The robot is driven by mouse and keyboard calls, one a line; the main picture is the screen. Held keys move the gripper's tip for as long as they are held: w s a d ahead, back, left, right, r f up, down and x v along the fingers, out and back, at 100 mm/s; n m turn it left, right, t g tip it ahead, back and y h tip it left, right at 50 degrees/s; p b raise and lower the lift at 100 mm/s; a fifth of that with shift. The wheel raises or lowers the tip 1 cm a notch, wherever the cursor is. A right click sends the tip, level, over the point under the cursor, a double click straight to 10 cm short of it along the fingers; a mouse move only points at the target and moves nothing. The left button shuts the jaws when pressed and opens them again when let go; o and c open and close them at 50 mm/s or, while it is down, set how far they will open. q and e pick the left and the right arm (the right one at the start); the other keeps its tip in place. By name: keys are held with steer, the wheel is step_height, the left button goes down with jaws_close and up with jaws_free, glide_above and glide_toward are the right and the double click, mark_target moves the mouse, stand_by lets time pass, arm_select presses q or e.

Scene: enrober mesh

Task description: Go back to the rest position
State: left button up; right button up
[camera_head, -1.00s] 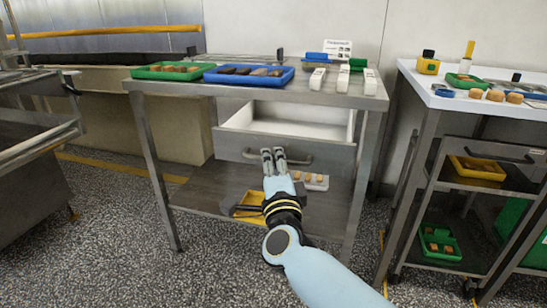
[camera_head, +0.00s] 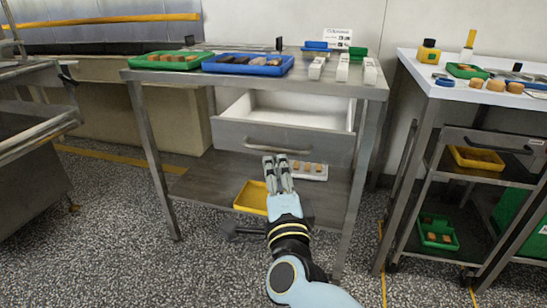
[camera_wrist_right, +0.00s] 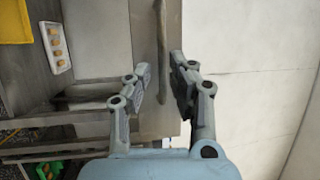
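My right gripper (camera_head: 277,160) is in front of the drawer (camera_head: 283,139) of the steel table, just below its handle (camera_head: 276,149). The drawer stands open and its white inside looks empty. My left gripper is not in view.
A green tray (camera_head: 170,66) and a blue tray (camera_head: 247,71) stand on the tabletop. A yellow tray (camera_head: 251,199) and a white tray (camera_head: 308,177) rest on the shelf below. A white table (camera_head: 430,85) stands to the right. Open floor lies in front.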

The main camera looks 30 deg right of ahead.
steer(key=shift+s+a+f, duration=0.1)
steer(key=shift+s+a, duration=0.1)
steer(key=shift+s, duration=0.25)
steer(key=s+f+n+g+y, duration=0.3)
steer(key=s+f+n, duration=0.3)
steer(key=f, duration=0.6)
steer(key=s+f+n+g+y, duration=0.25)
steer(key=s+f, duration=0.45)
steer(key=f, duration=0.4)
steer(key=s+f+n+g+y, duration=0.3)
steer(key=s+f+n, duration=0.35)
steer(key=f, duration=0.55)
steer(key=s+d+f+n+g, duration=0.1)
steer(key=s+f+n+g, duration=0.1)
steer(key=s, duration=0.7)
steer(key=s+d+f+n+g, duration=0.1)
steer(key=s+f+n+g, duration=0.2)
steer(key=s, duration=0.6)
steer(key=s+d+f+n+g, duration=0.1)
steer(key=s+f+g, duration=0.3)
steer(key=s, duration=0.6)
steer(key=shift+f+n, duration=0.8)
steer(key=shift+n, duration=0.1)
